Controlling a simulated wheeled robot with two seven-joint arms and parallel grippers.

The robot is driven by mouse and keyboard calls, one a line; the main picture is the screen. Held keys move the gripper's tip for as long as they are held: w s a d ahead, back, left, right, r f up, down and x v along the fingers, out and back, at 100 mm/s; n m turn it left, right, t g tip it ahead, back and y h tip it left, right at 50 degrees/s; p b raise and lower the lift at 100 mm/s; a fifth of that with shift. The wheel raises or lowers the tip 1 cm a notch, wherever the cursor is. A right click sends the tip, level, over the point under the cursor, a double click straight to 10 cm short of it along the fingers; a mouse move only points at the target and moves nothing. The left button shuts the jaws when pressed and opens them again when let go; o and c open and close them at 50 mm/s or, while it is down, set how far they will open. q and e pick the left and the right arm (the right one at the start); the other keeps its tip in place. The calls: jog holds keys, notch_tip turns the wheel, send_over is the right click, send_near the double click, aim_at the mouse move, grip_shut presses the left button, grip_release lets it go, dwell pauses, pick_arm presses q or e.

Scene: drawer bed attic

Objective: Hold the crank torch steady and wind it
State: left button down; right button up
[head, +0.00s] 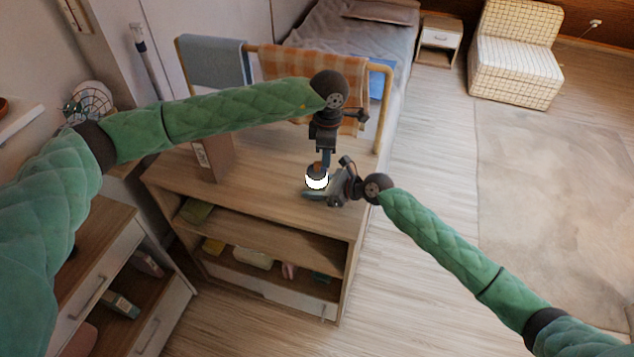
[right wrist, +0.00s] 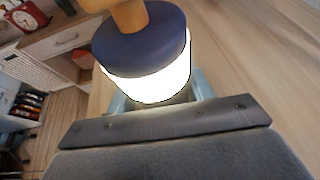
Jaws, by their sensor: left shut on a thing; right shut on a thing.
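The crank torch (head: 316,183) stands upright over the wooden cabinet top, its white body glowing brightly. In the right wrist view the torch (right wrist: 150,80) shows a dark blue cap, with an orange-brown crank part (right wrist: 130,15) on top, cut off by the frame edge. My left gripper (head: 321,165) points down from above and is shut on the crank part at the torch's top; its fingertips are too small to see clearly. My right gripper (head: 317,193) reaches in from the right, low down, and is shut on the torch body. The glow hides where its pads touch.
The cabinet top (head: 270,165) is clear around the torch. A brown box (head: 213,158) stands to its left. A rail with an orange checked cloth (head: 285,65) and a blue-grey towel (head: 215,62) runs behind. Open shelves (head: 265,240) lie below the front edge; floor is free at right.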

pick_arm(q)
jog(key=shift+f, duration=0.1)
jog(key=c, duration=1.3)
grip_release()
notch_tip(320, 180, up, 12)
jog(key=shift+w, duration=0.1)
